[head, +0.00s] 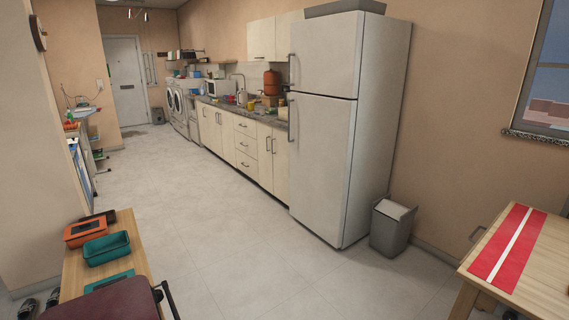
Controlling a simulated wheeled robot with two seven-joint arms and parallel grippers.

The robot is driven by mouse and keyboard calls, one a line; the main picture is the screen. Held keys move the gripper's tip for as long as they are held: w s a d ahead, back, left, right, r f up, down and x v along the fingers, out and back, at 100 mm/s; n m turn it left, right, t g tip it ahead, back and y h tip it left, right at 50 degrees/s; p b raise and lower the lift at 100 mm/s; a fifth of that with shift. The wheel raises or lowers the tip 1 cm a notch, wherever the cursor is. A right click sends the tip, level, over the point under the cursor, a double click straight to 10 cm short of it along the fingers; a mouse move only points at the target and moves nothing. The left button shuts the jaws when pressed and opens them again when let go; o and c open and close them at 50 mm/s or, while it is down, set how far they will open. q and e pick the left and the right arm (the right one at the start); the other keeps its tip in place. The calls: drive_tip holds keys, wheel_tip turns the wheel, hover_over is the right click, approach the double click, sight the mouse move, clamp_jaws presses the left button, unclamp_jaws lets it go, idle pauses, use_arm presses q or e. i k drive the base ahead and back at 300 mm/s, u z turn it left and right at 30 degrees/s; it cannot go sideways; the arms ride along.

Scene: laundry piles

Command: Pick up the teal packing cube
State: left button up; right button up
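Two teal things are on the wooden table at the lower left. One is a teal box-shaped item (106,248) with a raised rim. The other is a flatter teal item with a darker panel (109,281), nearer to me. I cannot tell for sure which is the packing cube. An orange box-shaped item (84,233) with a dark top sits just behind the first teal one. Neither of my grippers is in view.
The wooden table (134,252) has a dark item (98,216) at its back, and a maroon item (105,303) fills the bottom edge in front. A second table (545,268) with a red striped runner (507,246) stands at the right. The floor (215,235) between is clear.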

sight(104, 250)
drive_tip(key=z, duration=0.2)
drive_tip(key=i, duration=2.85)
drive_tip(key=u, duration=1.6)
drive_tip(key=i, duration=1.25)
drive_tip(key=u, duration=0.05)
